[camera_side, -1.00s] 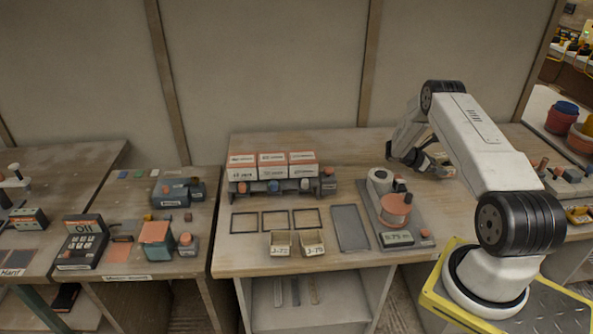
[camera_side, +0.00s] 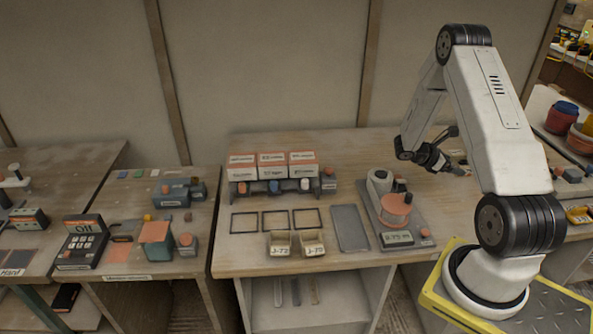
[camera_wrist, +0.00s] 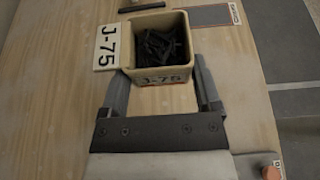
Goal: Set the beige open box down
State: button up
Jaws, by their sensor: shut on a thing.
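The beige open box (camera_wrist: 160,70) is in the wrist view, with a J-75 label on its near face and several dark pieces inside. My gripper (camera_wrist: 163,84) has one finger on each side of it and is shut on it. In the side view my gripper (camera_side: 440,163) is low over the right back part of the table, where the box is small and mostly hidden by my arm. I cannot tell whether the box touches the table.
Two similar labelled boxes, one at the left (camera_side: 280,244) and one at the right (camera_side: 312,243), stand at the table's front. A scale-like device (camera_side: 397,238) is nearby.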

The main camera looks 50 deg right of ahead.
jog(key=shift+s+a+r, duration=0.35)
jog(key=shift+s+a, duration=0.05)
jog(key=shift+a, duration=0.25)
jog(key=shift+s+a+r, duration=0.35)
jog(key=shift+s+a, duration=0.05)
jog(key=shift+a, duration=0.2)
jog(key=w+a+r+n+t+h, duration=0.1)
jog(key=w+a+r+n+t, duration=0.25)
jog(key=w, duration=0.45)
jog(key=w+a+r+n+t+h, duration=0.1)
jog(key=w+a+r+n+t, duration=0.3)
jog(key=w, duration=0.4)
jog(key=w+a+r+n+t+h, duration=0.2)
jog(key=w+a+n+t, duration=0.3)
jog(key=w, duration=0.3)
jog(key=w+a+r+n+t+y, duration=0.2)
jog(key=a+n+t+y, duration=0.1)
jog(key=a, duration=0.6)
jog(key=w+a+r+n+t+y, duration=0.2)
jog(key=a+r+n+t+y, duration=0.1)
jog(key=a, duration=0.6)
jog(key=w+a+r+n+t+y, duration=0.2)
jog(key=a+r+n+t+y, duration=0.1)
jog(key=a, duration=0.7)
jog(key=shift+w+r+n+t+y, duration=0.25)
jog(key=shift+n+t, duration=0.2)
jog(key=shift+n, duration=0.6)
jog(key=shift+s+d, duration=0.1)
